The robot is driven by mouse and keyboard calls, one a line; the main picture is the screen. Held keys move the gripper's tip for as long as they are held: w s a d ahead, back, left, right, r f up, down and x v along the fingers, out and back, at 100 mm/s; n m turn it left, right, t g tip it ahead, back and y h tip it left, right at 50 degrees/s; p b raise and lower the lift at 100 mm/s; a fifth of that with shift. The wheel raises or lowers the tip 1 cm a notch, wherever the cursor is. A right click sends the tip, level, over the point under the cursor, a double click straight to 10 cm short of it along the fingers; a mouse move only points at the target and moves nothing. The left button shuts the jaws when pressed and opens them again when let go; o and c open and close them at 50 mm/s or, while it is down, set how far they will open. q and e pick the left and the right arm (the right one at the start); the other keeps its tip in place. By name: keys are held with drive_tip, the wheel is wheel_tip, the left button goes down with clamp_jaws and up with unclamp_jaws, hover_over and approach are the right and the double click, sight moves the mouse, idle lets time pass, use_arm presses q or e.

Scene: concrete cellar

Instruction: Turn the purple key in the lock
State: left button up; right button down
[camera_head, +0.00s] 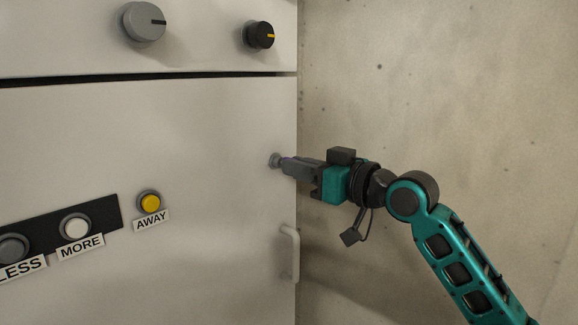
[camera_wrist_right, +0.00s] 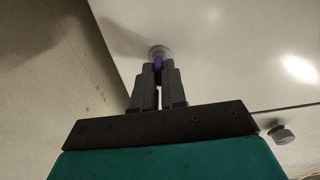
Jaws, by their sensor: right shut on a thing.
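The purple key (camera_wrist_right: 158,64) sits at the grey round lock (camera_wrist_right: 159,51) on the white cabinet front. In the head view the lock (camera_head: 274,160) is near the panel's right edge, and only a sliver of purple shows there. My right gripper (camera_head: 287,163) comes in from the right and is shut on the key. In the wrist view the fingers of the right gripper (camera_wrist_right: 158,75) close on both sides of the key. How far the key is turned is hard to tell. My left gripper is not in view.
A white handle (camera_head: 291,254) stands out below the lock. Grey (camera_head: 144,21) and black (camera_head: 260,35) knobs are on the upper panel. Labelled buttons, including a yellow one (camera_head: 150,203), are lower left. A concrete wall (camera_head: 440,90) stands to the right.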

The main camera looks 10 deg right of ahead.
drive_tip(key=n, duration=0.3)
drive_tip(key=shift+b, duration=0.4)
drive_tip(key=shift+n, duration=0.3)
